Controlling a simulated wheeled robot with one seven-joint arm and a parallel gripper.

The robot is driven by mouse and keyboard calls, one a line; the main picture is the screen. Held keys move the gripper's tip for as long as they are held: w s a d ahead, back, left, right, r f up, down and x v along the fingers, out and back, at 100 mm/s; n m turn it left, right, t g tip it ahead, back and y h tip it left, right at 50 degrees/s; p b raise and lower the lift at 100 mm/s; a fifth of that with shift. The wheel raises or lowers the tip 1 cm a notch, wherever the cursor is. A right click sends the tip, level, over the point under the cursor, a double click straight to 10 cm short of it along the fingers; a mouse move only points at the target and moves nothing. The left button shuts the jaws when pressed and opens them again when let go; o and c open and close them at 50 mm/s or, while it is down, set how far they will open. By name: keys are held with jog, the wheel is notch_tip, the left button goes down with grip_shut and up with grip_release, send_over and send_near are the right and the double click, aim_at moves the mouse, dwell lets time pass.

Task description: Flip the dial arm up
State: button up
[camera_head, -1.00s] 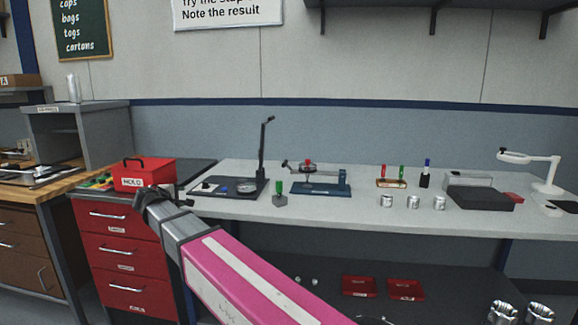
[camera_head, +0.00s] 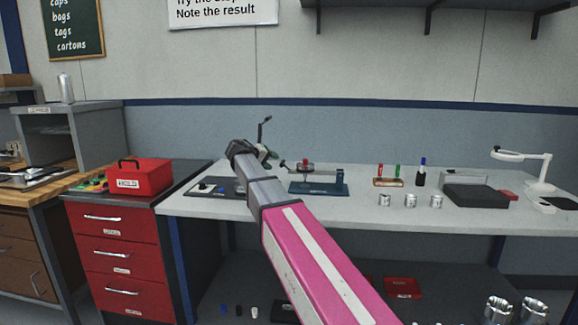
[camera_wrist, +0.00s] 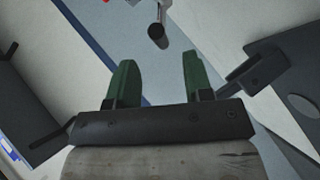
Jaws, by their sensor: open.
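The blue-based fixture (camera_head: 322,188) stands on the grey bench in the head view. A low, roughly level arm with a dark end and a red knob (camera_head: 306,162) on top sits on it; this looks like the dial arm. My gripper (camera_head: 268,154) is just left of that arm's end, above the bench. In the wrist view my gripper (camera_wrist: 157,75) has its two green fingers apart with nothing between them. A dark round knob (camera_wrist: 158,37) on a grey rod lies just beyond the fingertips, apart from them. It looks like the arm's end.
A dark stand with an upright post (camera_head: 261,131) is close behind my gripper. My arm partly covers its base (camera_head: 208,187). Several metal cylinders (camera_head: 410,200), a pen rack (camera_head: 388,182) and a black block (camera_head: 480,196) stand further right. A red toolbox (camera_head: 140,177) is at left.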

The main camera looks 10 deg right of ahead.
aim_at(282, 162)
jog(key=x, duration=0.7)
grip_shut()
